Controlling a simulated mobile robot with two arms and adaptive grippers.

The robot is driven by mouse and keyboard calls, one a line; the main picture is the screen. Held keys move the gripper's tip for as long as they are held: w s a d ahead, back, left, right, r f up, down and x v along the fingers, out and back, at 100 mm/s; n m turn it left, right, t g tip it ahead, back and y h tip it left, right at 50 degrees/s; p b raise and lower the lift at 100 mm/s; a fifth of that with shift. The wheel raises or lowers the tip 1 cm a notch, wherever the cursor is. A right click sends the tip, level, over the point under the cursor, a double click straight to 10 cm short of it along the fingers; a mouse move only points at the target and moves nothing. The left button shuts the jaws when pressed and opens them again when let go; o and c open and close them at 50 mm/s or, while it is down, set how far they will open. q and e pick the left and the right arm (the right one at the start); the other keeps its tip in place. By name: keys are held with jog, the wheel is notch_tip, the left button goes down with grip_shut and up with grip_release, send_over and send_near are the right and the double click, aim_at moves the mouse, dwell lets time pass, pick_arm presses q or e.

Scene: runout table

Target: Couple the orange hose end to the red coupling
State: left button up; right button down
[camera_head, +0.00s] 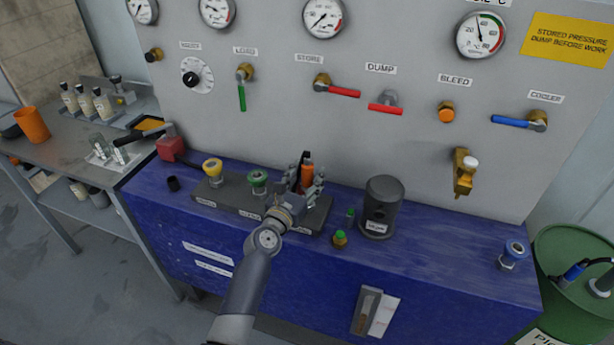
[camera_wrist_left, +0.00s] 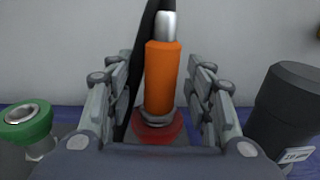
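The orange hose end (camera_head: 307,171) stands upright on the coupling block on the blue bench, with a black hose behind it. It also shows in the wrist view (camera_wrist_left: 162,78), with a silver tip on top. The red coupling (camera_wrist_left: 158,130) shows around its foot; I cannot tell whether the two are locked together. My left gripper (camera_head: 305,185) is at the hose end, with one finger on each side. In the wrist view (camera_wrist_left: 164,100) gaps show between the fingers and the orange body, so it looks open. My right gripper is not in view.
Green (camera_head: 257,180) and yellow (camera_head: 212,168) couplings stand left on the same block. A dark cylinder (camera_head: 381,205) and a small green-orange fitting (camera_head: 340,238) stand close to the right. The panel (camera_head: 420,150) with valves rises behind.

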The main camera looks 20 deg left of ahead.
pick_arm(q)
jog(key=s+a, duration=0.1)
jog(key=s, duration=1.1)
jog(key=shift+a, duration=0.2)
